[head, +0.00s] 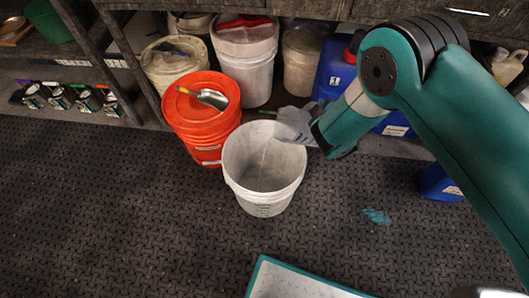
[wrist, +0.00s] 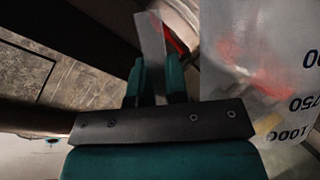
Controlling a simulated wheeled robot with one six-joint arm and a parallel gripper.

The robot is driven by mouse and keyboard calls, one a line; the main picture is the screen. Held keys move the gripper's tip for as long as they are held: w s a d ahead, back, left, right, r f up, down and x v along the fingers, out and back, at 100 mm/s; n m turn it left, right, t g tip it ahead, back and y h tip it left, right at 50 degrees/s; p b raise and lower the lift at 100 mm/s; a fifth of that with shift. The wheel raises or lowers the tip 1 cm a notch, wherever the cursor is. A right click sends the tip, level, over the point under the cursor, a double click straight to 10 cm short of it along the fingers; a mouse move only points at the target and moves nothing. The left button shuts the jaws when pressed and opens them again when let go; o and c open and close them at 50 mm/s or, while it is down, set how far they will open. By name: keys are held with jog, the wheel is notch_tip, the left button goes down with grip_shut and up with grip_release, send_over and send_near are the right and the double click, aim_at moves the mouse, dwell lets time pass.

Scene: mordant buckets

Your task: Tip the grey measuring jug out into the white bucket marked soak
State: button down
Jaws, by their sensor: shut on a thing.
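The white bucket (head: 264,203) stands open on the dark mat in the middle of the head view. Small dark print on its front is too small to read. The grey measuring jug (head: 293,125) is tipped over the bucket's right rim. A thin pale streak shows inside the bucket below the jug; I cannot tell whether it is pouring. My gripper (head: 314,131) is shut on the jug at its right side. In the wrist view, the fingers (wrist: 157,82) close on a grey strip, likely the handle. The jug wall (wrist: 290,70) beside them carries upside-down marks.
An orange bucket (head: 190,126) with a metal scoop (head: 211,98) on its lid stands close behind left. White tubs (head: 247,75) and blue containers (head: 333,76) line the shelf behind. A pale tray (head: 295,283) lies in front. A blue scrap (head: 377,216) lies on open mat at right.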

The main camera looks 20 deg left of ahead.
aim_at(309, 116)
jog(key=shift+s+a+f+n+t+b, duration=0.45)
jog(key=shift+a+n+b, duration=0.2)
jog(key=shift+b, duration=0.7)
dwell(3.1)
jog(key=shift+s+a+r+n+t+h+b, duration=0.1)
jog(key=shift+s+a+n+t+h+b, duration=0.15)
jog(key=shift+s+a+n+h+b, duration=0.45)
dwell(2.8)
